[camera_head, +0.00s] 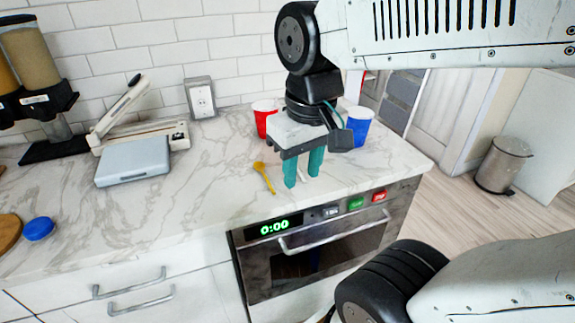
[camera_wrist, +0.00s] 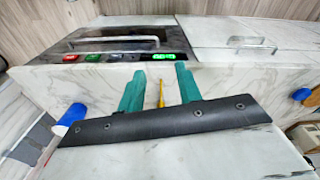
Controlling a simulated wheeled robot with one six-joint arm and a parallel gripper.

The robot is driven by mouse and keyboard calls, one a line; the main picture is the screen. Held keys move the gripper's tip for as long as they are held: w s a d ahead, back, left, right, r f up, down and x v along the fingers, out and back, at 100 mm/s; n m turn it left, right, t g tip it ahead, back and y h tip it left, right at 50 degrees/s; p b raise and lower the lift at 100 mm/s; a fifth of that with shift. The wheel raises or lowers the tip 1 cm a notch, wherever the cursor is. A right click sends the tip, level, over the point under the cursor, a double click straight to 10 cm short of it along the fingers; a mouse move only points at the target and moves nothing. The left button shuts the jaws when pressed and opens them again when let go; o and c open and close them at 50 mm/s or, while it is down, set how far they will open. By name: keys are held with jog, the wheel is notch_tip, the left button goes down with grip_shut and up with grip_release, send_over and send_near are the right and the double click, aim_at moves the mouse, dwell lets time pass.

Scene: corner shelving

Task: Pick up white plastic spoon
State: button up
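The only spoon I see is yellow, not white (camera_head: 265,177). It lies on the marble counter, left of my gripper (camera_head: 302,180) in the head view. In the wrist view the yellow spoon (camera_wrist: 161,94) shows in the gap between the two teal fingers (camera_wrist: 161,70), beyond the dark gripper body that hides part of the scene. The fingers are apart with nothing held between them. They point down over the front part of the counter; their exact height above it is hard to tell. No white spoon shows in either view.
A red cup (camera_head: 262,122) and a blue cup (camera_head: 360,127) stand behind my gripper. An oven (camera_head: 318,250) sits below the counter's front edge. A grey-topped appliance (camera_head: 133,162) and a blue lid (camera_head: 39,228) are at left. The counter left of the spoon is clear.

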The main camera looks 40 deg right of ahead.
jog(key=w+d+f+m, duration=0.1)
jog(key=w+d+f, duration=0.2)
jog(key=w, duration=0.3)
jog(key=w+d+f+m, duration=0.1)
jog(key=w+d+f, duration=0.2)
jog(key=w+d, duration=0.3)
jog(key=w+d+f+m+g, duration=0.1)
jog(key=w+d+f, duration=0.1)
jog(key=w+d, duration=0.3)
jog(key=shift+w+f, duration=0.4)
jog(key=shift+w, duration=0.3)
notch_tip(320, 180, down, 6)
jog(key=shift+s+f, duration=0.15)
jog(key=shift+f, duration=0.5)
grip_shut()
